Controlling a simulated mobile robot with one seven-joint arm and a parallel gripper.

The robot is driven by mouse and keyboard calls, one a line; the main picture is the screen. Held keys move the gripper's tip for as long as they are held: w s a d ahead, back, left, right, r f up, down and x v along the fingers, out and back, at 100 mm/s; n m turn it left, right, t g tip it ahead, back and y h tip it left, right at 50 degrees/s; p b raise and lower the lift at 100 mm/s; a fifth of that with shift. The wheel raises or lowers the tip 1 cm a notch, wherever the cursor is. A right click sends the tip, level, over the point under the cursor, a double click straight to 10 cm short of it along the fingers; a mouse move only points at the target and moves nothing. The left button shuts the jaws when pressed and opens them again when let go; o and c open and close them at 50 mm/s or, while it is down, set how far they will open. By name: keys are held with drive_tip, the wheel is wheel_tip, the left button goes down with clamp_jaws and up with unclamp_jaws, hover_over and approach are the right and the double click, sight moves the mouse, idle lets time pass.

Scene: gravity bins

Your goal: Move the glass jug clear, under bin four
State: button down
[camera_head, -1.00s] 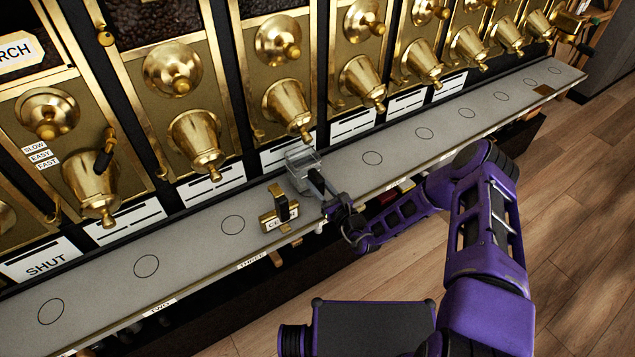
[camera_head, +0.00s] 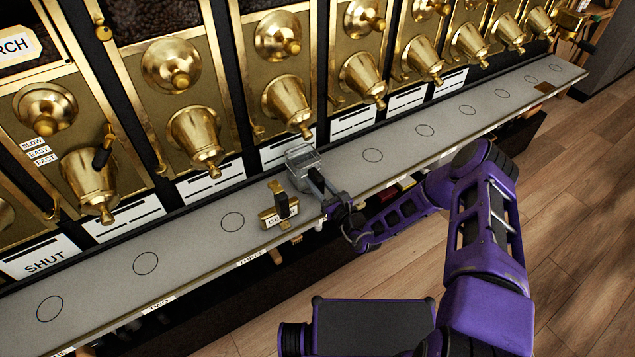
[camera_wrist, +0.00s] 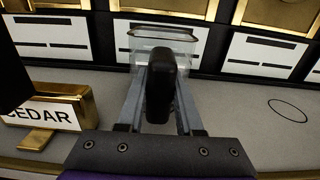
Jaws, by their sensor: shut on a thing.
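The clear glass jug (camera_head: 302,157) is at the grey shelf, below a brass spout in the middle of the row. Its dark handle (camera_wrist: 163,85) points toward me. My gripper (camera_head: 316,182) is shut on the handle, with one finger on each side of it in the wrist view (camera_wrist: 160,105). The glass body (camera_wrist: 163,42) shows beyond the handle in the wrist view. I cannot tell whether the jug's base touches the shelf. The number of the bin above it is not readable.
A brass block with a CEDAR label (camera_head: 280,213) stands on the shelf (camera_head: 190,240) just left of my gripper; it also shows in the wrist view (camera_wrist: 60,115). Brass spouts (camera_head: 288,105) hang along the back. Circles mark the shelf, and it is clear to the right.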

drive_tip(key=shift+c, duration=2.4)
unclamp_jaws()
drive_tip(key=shift+s+f, duration=0.1)
drive_tip(key=p+v, duration=0.1)
drive_tip(key=v, duration=1.6)
drive_tip(key=shift+d, duration=0.2)
drive_tip(key=shift+s, duration=0.1)
